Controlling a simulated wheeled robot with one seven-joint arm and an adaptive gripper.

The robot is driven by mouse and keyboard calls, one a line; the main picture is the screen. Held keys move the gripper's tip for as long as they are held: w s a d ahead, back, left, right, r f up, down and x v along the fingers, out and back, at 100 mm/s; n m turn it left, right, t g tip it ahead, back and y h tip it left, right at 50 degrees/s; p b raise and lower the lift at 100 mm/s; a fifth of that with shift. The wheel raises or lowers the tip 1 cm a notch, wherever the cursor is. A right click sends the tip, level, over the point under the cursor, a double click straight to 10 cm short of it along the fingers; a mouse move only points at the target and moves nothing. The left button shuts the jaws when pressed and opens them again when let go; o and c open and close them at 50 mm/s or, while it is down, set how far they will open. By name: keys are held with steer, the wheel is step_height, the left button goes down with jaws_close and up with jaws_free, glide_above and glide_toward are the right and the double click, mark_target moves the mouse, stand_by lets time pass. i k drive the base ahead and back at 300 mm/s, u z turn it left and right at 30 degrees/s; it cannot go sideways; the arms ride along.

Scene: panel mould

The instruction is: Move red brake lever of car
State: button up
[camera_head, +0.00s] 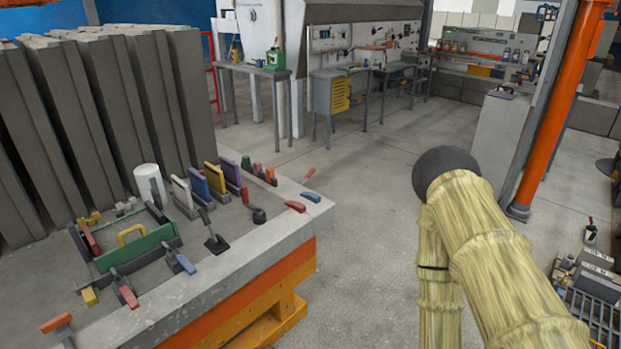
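Several red-handled tools or levers lie on the concrete-topped bench at the left. Another red handle (128,296) lies near the front edge, and an orange-red one (56,323) is at the lower left. I cannot tell which is the brake lever, and no car shows. My arm, in a yellow sleeve, is at the right, apart from the bench. My gripper is not in view.
The bench (240,282) has an orange and yellow base. It holds a green toolbox (138,249), a white cylinder (148,183) and tall grey panels (128,85). An orange post (560,115) stands at the right. The floor (365,225) between bench and arm is clear.

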mark_target(312, 172)
steer(key=z, duration=0.6)
steer(key=i, duration=2.05)
steer(key=u, duration=1.05)
steer(key=i, duration=0.6)
steer(key=u, duration=0.4)
